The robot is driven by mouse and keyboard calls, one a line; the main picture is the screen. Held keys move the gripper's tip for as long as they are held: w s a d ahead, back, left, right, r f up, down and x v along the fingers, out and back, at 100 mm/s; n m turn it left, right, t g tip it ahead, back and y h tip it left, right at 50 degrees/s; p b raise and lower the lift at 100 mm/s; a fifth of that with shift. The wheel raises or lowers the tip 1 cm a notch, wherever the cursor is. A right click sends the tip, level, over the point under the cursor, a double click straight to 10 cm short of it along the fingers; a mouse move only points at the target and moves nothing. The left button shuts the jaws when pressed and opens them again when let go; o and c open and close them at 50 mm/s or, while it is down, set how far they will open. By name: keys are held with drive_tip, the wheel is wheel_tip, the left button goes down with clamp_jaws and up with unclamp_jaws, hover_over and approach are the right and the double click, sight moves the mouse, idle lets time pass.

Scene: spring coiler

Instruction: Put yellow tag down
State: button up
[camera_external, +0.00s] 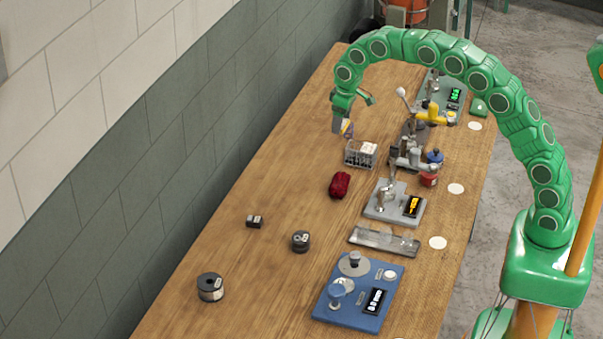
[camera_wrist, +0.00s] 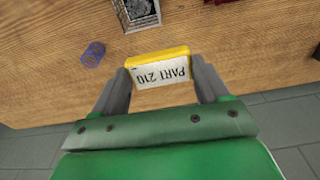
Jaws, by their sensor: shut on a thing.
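The yellow tag (camera_wrist: 160,70) is between the fingers of my gripper (camera_wrist: 161,78) in the wrist view. It has a yellow edge and a white face that reads "PART 210", upside down in the picture. My gripper (camera_external: 341,125) is shut on it. In the external view my gripper hangs above the table (camera_external: 278,200) near its left edge, close to the wire rack (camera_external: 352,158). The tag is small there and partly hidden by the fingers. In the wrist view the wooden table (camera_wrist: 240,40) lies beyond the tag.
A blue translucent cylinder (camera_wrist: 93,54) lies left of the tag in the wrist view. A red cloth (camera_external: 340,185), grey device (camera_external: 395,205), metal tray (camera_external: 385,241) and blue device (camera_external: 358,292) stand nearer. Black spools (camera_external: 210,287) stand left. Bare wood lies left of the cloth.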

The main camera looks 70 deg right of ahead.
drive_tip(key=w+d+f, duration=0.1)
drive_tip(key=w+f, duration=0.3)
drive_tip(key=w, duration=0.5)
hover_over(302, 149)
drive_tip(key=shift+s+d+f, duration=0.1)
drive_tip(key=shift+s+f, duration=0.1)
drive_tip(key=shift+f, duration=1.1)
drive_tip(key=shift+s+f, duration=0.15)
drive_tip(key=shift+f, duration=1.15)
drive_tip(key=shift+w+f, duration=0.15)
drive_tip(key=shift+f, duration=0.1)
drive_tip(key=shift+f, duration=1.55)
drive_tip(key=shift+f, duration=0.1)
drive_tip(key=o, duration=1)
drive_tip(key=shift+o, duration=0.2)
